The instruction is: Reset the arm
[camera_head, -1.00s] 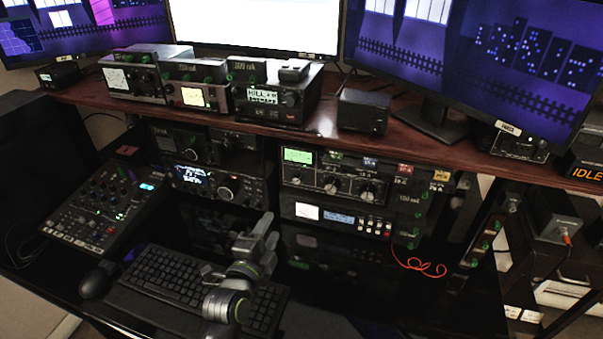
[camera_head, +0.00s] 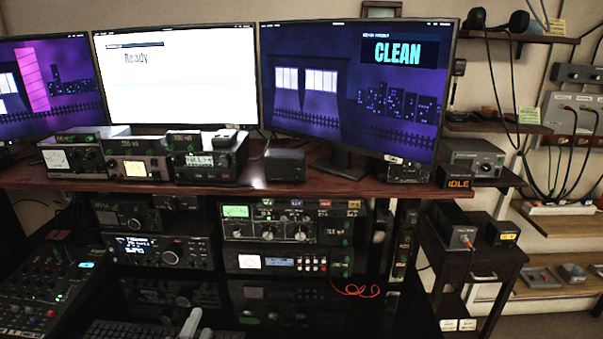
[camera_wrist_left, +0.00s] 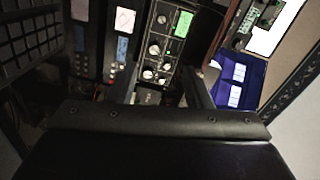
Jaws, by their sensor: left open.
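My left gripper (camera_head: 195,325) shows only at the bottom edge of the head view, in front of the radio rack and over the keyboard (camera_head: 130,330). In the left wrist view its two dark fingers (camera_wrist_left: 160,72) stand apart with nothing held between them. The tuner unit (camera_head: 290,230), with a green meter and several knobs, sits on the shelf below the desk top. It also shows beyond the fingers in the left wrist view (camera_wrist_left: 163,48), apart from them. My right gripper is not in view.
A reddish wooden shelf (camera_head: 330,187) carries several radios and three monitors above the rack. A mixer (camera_head: 45,285) lies at the lower left. A red cable (camera_head: 357,290) hangs by the rack. A small dark side table (camera_head: 475,255) stands at the right.

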